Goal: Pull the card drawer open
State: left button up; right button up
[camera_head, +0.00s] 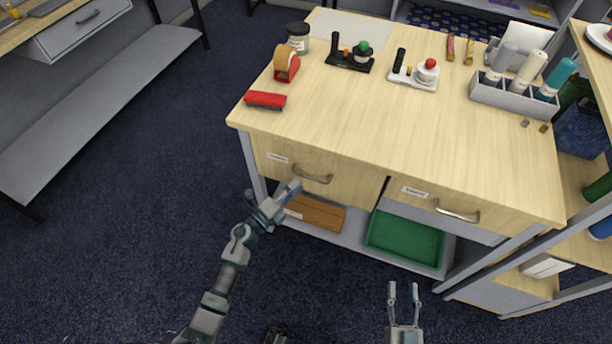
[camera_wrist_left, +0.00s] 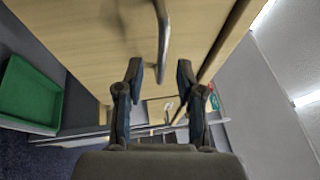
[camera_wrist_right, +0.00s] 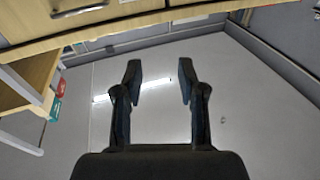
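The left drawer (camera_head: 340,187) has a curved metal handle (camera_head: 313,177), and the right drawer (camera_head: 400,203) has a similar handle (camera_head: 457,213). My left gripper (camera_head: 293,187) is open just in front of the left drawer, near its handle. In the left wrist view a handle (camera_wrist_left: 163,40) lies just ahead of the open fingers (camera_wrist_left: 160,72), apparently not gripped. My right gripper (camera_head: 404,288) is open and empty, low before the right drawer.
A lower shelf under the drawers holds a green tray (camera_head: 405,240) and a brown box (camera_head: 316,212). The tabletop (camera_head: 400,130) carries a tape dispenser (camera_head: 286,64), a red stapler-like item (camera_head: 265,100) and a grey bottle caddy (camera_head: 513,98). A rack stands at the right.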

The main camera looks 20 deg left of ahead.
aim_at(307, 176)
pick_arm(q)
jog(key=x, duration=0.5)
jog(key=shift+d, duration=0.4)
jog(key=shift+a, duration=0.15)
jog(key=shift+a, duration=0.1)
grip_shut()
